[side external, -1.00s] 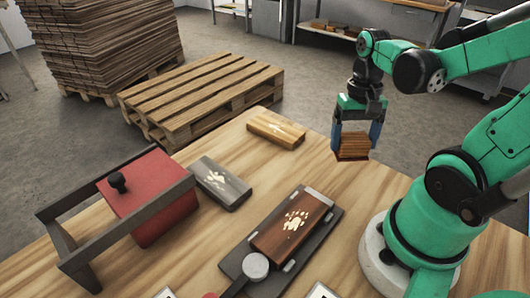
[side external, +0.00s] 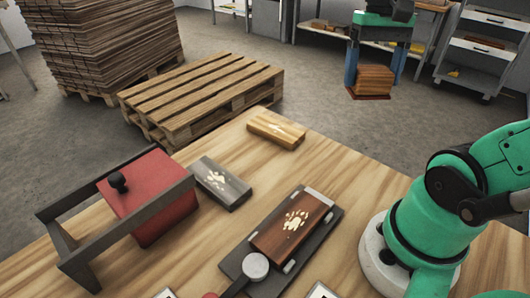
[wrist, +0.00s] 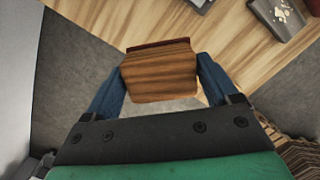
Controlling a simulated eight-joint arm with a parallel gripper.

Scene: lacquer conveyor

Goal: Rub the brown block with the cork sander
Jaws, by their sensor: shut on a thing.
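My gripper (side external: 375,66) is shut on the cork sander (side external: 374,80), a brown wood-grained block with a dark red underside. It holds the sander in the air, high above and apart from the table. In the wrist view the sander (wrist: 160,72) sits between the two blue fingers. The brown block (side external: 283,239) with a pale paw-shaped mark lies in a dark clamp tray (side external: 322,221) on the table. A round grey knob (side external: 255,267) is at the tray's near end. Nothing covers the block's marked top.
A grey block (side external: 220,183) and a light wooden block (side external: 276,129), both with pale marks, lie on the table (side external: 225,150). A red box (side external: 155,200) with a black knob stands in a dark frame at left. A pallet (side external: 200,95) stands beyond the table.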

